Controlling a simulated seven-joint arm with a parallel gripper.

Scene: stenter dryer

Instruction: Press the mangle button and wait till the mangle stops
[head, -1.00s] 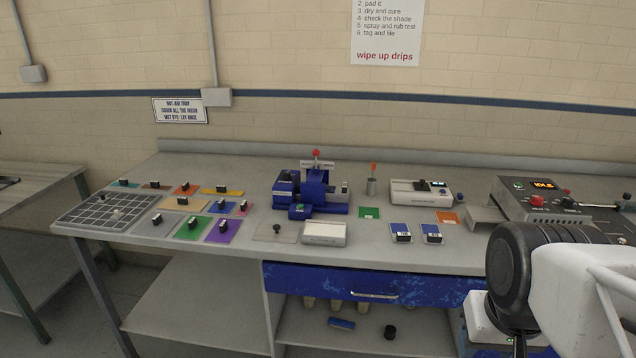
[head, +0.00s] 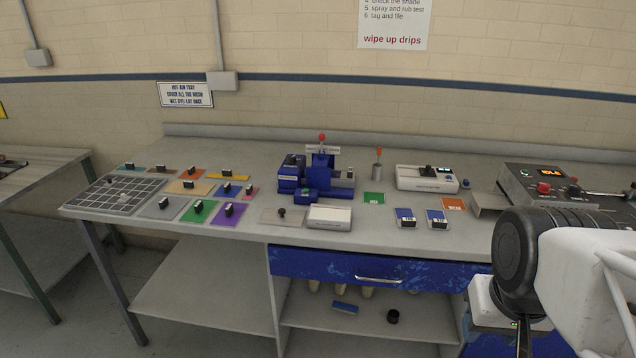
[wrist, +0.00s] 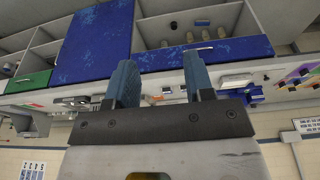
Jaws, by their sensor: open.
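The blue mangle (head: 322,182) stands at the middle of the bench in the head view, with a red knob (head: 322,138) on top. A small blue block (head: 306,196) sits at its front with a small greenish spot on it, too small to read as a button for certain. My gripper (wrist: 159,64) shows in the wrist view with its two blue fingers apart and nothing between them. It is well away from the mangle. In the head view only my arm shows at the lower right, and its fingers are hidden.
Coloured cards with black-knobbed pieces and a grid tray (head: 112,194) lie at the left. A white box (head: 329,217) stands before the mangle. A white instrument (head: 427,178) and a grey machine with an IDLE display (head: 545,180) stand at the right. A blue drawer (head: 375,268) is below.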

